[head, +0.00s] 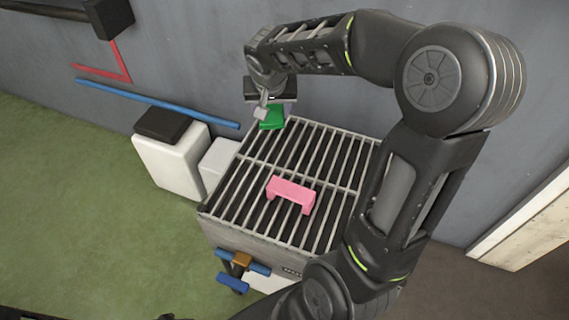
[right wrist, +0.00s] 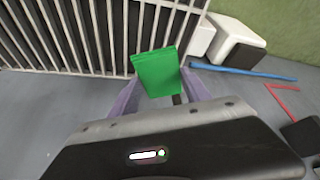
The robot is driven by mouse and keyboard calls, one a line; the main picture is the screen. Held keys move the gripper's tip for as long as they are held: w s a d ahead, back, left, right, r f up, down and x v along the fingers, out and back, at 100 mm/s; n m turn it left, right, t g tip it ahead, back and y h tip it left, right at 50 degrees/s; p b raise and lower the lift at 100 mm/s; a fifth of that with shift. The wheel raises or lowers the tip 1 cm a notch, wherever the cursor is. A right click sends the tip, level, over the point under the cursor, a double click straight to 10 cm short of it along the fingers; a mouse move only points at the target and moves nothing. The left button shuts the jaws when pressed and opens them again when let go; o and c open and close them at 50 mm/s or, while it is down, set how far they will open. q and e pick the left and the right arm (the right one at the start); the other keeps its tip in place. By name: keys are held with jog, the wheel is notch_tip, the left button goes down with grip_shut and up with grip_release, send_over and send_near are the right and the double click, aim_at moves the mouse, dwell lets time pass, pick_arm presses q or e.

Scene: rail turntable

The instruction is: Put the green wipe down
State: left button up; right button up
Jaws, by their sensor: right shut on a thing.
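The green wipe (head: 272,117) is a small bright green block at the far left corner of the slatted rack top. In the right wrist view the green wipe (right wrist: 158,72) sits between the fingers of my right gripper (right wrist: 157,98), beside the rack's edge. My right gripper (head: 263,109) is shut on it, reaching down from the far side. I cannot tell whether the wipe touches the rack. My left gripper is not in view.
The slatted rack (head: 250,160) has a pink bridge-shaped block (head: 291,193) on its middle. White boxes (head: 170,160) stand left of it, one with a dark top. A blue bar (head: 150,102) runs along the grey wall. The rack's far half is mostly clear.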

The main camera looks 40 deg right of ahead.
jog(key=shift+s+a+r, duration=0.15)
send_over(273, 143)
jog(key=shift+s+a+f, duration=0.15)
jog(key=shift+f, duration=0.9)
jog(key=shift+s+a+f, duration=0.1)
jog(key=shift+f, duration=1)
jog(key=shift+s+a+f, duration=0.15)
jog(key=shift+f, duration=0.9)
jog(key=shift+f+b, duration=0.45)
jog(key=shift+f, duration=1.4)
jog(key=shift+f, duration=0.15)
jog(key=o, duration=1.2)
